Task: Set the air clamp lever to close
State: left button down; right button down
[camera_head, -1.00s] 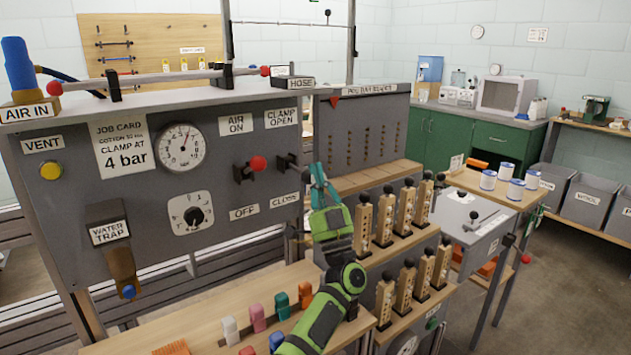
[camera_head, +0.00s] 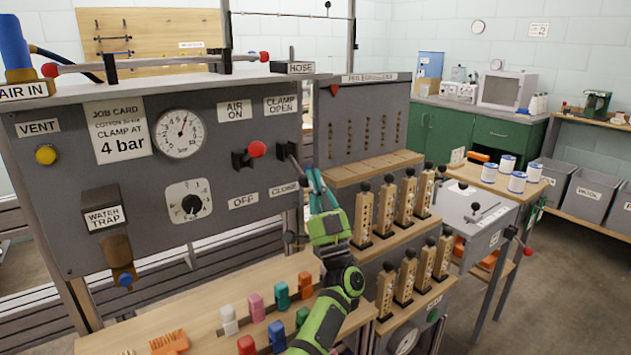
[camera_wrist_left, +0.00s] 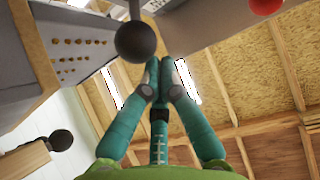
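The air clamp lever (camera_head: 298,167) sits on the right of the grey panel, between the CLAMP OPEN label (camera_head: 281,105) and the CLOSE label (camera_head: 284,189). Its dark rod slants down and right from its bracket, and its end is hidden by my gripper in the head view. My left gripper (camera_head: 316,183) is at the lever's end. In the left wrist view, its teal fingers (camera_wrist_left: 167,66) are together with nothing seen between them. A black ball knob (camera_wrist_left: 136,41) is close by the left fingertip; contact cannot be told. My right gripper is not in view.
A red-knobbed lever (camera_head: 257,149) stands just left, between AIR ON and OFF. The gauge (camera_head: 180,134) and dial (camera_head: 189,203) are further left. Wooden pegs with black knobs (camera_head: 385,210) stand close to the right of my arm. Coloured clips (camera_head: 282,294) stand on the bench below.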

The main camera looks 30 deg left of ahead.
pick_arm(q)
jog(key=v, duration=0.7)
jog(key=shift+f, duration=0.25)
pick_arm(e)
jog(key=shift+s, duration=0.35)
pick_arm(q)
jog(key=shift+s+d, duration=0.1)
jog(key=shift+d, duration=0.05)
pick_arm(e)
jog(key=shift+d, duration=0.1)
